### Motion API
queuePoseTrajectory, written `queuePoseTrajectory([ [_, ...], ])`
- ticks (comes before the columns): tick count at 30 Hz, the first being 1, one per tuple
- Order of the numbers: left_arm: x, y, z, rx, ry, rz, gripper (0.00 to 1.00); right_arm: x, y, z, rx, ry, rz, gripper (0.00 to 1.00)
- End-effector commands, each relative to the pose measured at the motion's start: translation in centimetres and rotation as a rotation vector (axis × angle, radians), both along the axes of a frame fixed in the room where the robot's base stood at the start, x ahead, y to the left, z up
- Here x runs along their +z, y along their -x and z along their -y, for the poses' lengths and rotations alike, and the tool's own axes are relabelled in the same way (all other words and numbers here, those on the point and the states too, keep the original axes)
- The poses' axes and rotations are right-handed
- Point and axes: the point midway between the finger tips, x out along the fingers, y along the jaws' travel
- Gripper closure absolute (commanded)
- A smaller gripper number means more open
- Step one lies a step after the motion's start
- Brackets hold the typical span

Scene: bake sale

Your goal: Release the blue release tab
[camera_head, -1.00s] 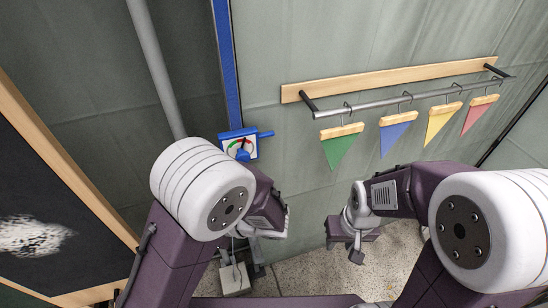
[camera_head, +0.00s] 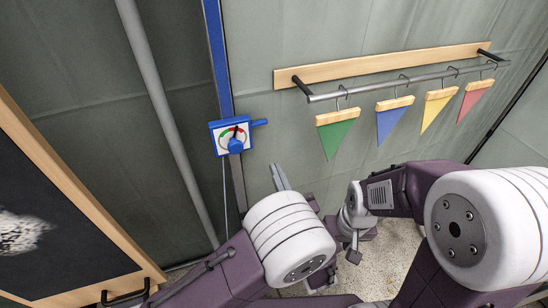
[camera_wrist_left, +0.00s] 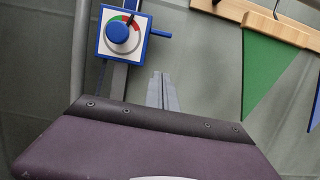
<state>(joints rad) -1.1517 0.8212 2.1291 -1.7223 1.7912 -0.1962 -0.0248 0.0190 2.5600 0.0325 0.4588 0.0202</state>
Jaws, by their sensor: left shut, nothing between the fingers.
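A blue-framed box (camera_head: 231,136) with a red and green dial and a blue knob (camera_head: 235,146) is mounted on the blue post. A blue tab (camera_head: 260,122) sticks out from its right side. In the left wrist view the box (camera_wrist_left: 103,45) is at upper left, with the tab (camera_wrist_left: 161,34) pointing right. My left gripper (camera_head: 279,175) is shut and empty, below and right of the tab, apart from it. Its fingers also show in the left wrist view (camera_wrist_left: 161,90). My right gripper (camera_head: 354,255) hangs lower right, partly hidden by my left arm; its jaw state is unclear.
A wooden rail (camera_head: 395,64) with a metal rod holds green (camera_head: 338,138), blue, yellow and red pennants at the right. A grey pole (camera_head: 165,110) stands left of the box. A wood-framed blackboard (camera_head: 50,190) is at far left. The wall between tab and green pennant is clear.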

Motion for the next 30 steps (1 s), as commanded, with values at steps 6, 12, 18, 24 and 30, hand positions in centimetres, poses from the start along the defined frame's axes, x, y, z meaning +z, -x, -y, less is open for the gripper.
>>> queuePoseTrajectory([
  [6,1.4,-4.5,-1.7,0.007,0.003,0.001,1.00,0.9,0.0,0.0,0.000,0.000,0.000,0.64],
  [12,3.6,-7.6,-2.5,0.001,0.002,0.002,1.00,2.6,0.0,0.0,0.000,0.000,0.000,0.64],
  [18,5.8,-7.4,-2.5,0.000,0.001,0.000,1.00,4.3,0.0,0.0,0.000,0.000,0.000,0.64],
  [24,6.0,-7.4,-2.5,0.000,0.001,-0.001,1.00,4.4,0.0,0.0,0.000,0.000,0.000,0.64],
  [30,6.0,-7.4,-2.5,0.001,0.001,-0.001,1.00,4.3,0.0,0.0,0.000,0.000,0.000,0.64],
])
